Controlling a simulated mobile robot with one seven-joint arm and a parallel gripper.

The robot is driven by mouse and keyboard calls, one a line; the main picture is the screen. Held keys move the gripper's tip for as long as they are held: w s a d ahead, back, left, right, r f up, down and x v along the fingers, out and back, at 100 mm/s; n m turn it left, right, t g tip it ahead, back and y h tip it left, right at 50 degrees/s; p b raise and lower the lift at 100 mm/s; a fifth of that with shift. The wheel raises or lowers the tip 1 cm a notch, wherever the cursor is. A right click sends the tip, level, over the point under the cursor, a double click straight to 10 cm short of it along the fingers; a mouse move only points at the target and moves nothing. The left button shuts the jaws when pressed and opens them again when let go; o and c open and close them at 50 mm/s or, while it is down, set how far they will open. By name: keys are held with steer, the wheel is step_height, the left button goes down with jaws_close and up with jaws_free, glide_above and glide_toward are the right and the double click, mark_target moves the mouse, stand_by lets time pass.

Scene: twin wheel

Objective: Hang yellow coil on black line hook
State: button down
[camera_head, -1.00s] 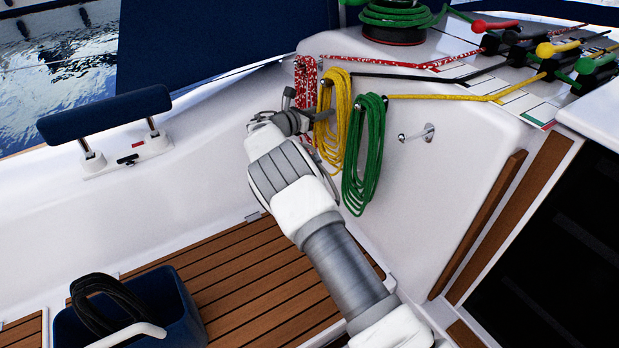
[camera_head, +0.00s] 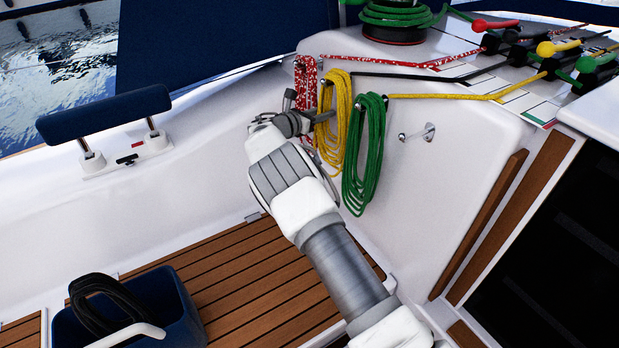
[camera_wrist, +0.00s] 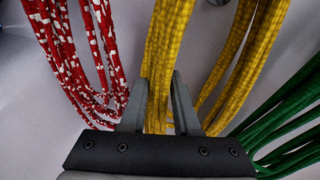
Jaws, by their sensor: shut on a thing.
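The yellow coil (camera_head: 338,122) hangs upright against the white cockpit wall, between the red-and-white coil (camera_head: 306,82) and the green coil (camera_head: 365,150). My gripper (camera_head: 325,117) reaches it from the left. In the wrist view, my gripper (camera_wrist: 160,105) is shut on the left strands of the yellow coil (camera_wrist: 168,45); its right strands (camera_wrist: 240,60) pass outside the fingers. The black line (camera_head: 400,75) runs along the ledge and ends behind the top of the yellow coil. A small metal hook end (camera_head: 327,83) shows at the coil's top; whether the coil rests on it I cannot tell.
The green and red coils hang close on either side of my gripper. An empty metal hook (camera_head: 418,135) is to the right of the green coil. The yellow line (camera_head: 440,97) ends near the green coil. A blue bin (camera_head: 175,310) with a black coil stands low at left.

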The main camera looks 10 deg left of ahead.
steer(key=shift+r, duration=0.1)
steer(key=c, duration=0.6)
jaws_free()
steer(key=shift+o, duration=0.2)
steer(key=p+v, duration=0.2)
steer(key=v, duration=1.5)
steer(key=shift+s+p, duration=0.25)
steer(key=shift+p, duration=0.1)
steer(key=shift+a, duration=0.2)
